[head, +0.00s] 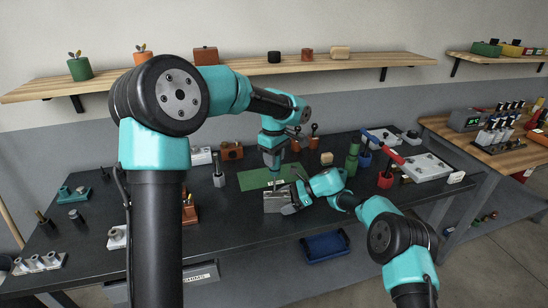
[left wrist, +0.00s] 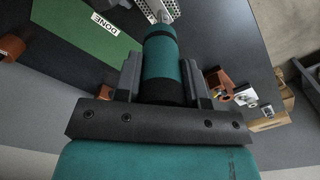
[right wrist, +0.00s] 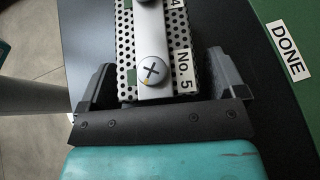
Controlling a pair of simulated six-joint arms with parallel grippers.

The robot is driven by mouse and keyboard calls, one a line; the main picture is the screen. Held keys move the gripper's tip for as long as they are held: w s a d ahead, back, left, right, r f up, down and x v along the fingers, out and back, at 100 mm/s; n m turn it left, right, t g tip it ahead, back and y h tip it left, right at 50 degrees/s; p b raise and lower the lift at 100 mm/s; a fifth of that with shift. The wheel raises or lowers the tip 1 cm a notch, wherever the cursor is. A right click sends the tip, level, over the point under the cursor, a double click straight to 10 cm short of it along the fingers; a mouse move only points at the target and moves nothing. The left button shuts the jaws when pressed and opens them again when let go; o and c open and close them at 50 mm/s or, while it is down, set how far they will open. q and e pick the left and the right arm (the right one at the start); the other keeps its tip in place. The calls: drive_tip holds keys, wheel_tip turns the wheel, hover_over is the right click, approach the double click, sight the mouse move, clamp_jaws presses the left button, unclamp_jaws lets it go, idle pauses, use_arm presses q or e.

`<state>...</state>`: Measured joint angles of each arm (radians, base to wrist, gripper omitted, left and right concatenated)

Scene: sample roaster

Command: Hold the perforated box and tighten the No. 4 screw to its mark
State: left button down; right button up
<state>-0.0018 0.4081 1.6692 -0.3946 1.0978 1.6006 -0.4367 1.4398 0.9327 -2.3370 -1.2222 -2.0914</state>
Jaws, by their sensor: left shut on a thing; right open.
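The perforated box (head: 275,203) is a pale metal box at the front of the dark table, just before the green mat. In the right wrist view, the box (right wrist: 125,50) lies between my right gripper's open fingers (right wrist: 165,85). A cross-head screw (right wrist: 153,71) sits beside its "No. 5" label; a "4" label and another screw are cut off at the top edge. My left gripper (head: 272,154) is above the box, shut on a teal driver (left wrist: 160,62) with a black band. The driver points down at the box (left wrist: 157,8); I cannot tell whether its tip touches a screw.
The green mat (head: 245,179) with a "DONE" label (right wrist: 288,49) lies behind the box. A red cup (head: 385,179), a green bottle (head: 352,160) and a white board with a red handle (head: 425,167) stand to the right. A blue tray (head: 325,246) is below the table's front edge.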

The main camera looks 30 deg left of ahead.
drive_tip(key=shift+r, duration=0.3)
idle(0.4)
drive_tip(key=c, duration=1.1)
